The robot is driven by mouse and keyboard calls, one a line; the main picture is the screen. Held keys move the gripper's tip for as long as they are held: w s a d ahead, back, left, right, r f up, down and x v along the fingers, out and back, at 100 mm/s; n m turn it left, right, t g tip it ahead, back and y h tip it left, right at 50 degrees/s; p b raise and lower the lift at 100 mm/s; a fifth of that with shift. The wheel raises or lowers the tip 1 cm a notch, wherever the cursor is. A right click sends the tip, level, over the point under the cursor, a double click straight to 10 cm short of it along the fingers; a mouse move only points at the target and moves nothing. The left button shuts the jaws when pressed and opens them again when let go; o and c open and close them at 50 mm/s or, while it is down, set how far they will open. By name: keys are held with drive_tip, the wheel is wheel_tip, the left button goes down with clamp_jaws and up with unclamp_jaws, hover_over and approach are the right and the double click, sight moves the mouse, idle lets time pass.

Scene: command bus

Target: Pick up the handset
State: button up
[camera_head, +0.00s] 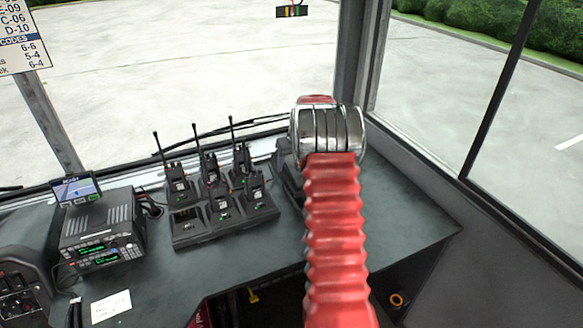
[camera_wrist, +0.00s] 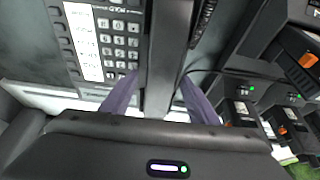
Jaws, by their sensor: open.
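The handset (camera_wrist: 168,50) is a long dark grey bar on a desk phone with a keypad (camera_wrist: 118,38), upper middle of the wrist view. My gripper (camera_wrist: 158,92) is open, with one purplish finger on each side of the handset's near part. I cannot tell whether either finger touches it. My gripper's dark body hides the handset's near end. In the head view my red arm covers my gripper and most of the phone, leaving only a dark edge of the phone (camera_head: 289,172) beside the arm.
A charger rack (camera_head: 225,229) with several antenna radios (camera_head: 215,195) stands left of the arm; some radios (camera_wrist: 288,128) show close at right in the wrist view. A radio unit (camera_head: 100,238) stands farther left. The desk (camera_head: 405,215) is clear right of the arm, beside the windows.

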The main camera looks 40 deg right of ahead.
sight(290, 162)
drive_tip(key=shift+f, duration=0.25)
idle(0.7)
drive_tip(key=shift+c, duration=0.5)
drive_tip(key=c, duration=1.1)
drive_tip(key=shift+c, duration=0.2)
drive_tip(key=shift+r, duration=0.1)
wheel_tip(290, 162, up, 10)
drive_tip(key=shift+r, duration=0.2)
